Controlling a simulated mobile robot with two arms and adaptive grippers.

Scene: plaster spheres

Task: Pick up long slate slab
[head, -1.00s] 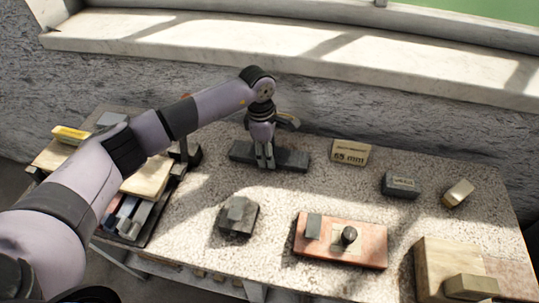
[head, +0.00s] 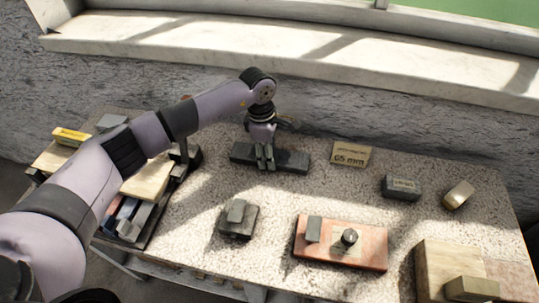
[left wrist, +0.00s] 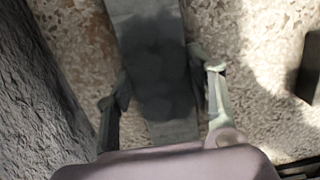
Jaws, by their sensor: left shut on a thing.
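The long slate slab (head: 292,160) is a dark grey bar lying on the speckled table near its back edge. My left gripper (head: 265,163) comes down on it from above and is shut on it near the middle. In the left wrist view the slab (left wrist: 155,60) runs between the two fingers of my left gripper (left wrist: 160,95), one on each side. I cannot see any gap between the slab and the table. My right gripper is not in view.
In front are a small dark block on a base (head: 238,219) and a reddish board (head: 372,247) with a black knob. A rack (head: 148,238) of bars is at left.

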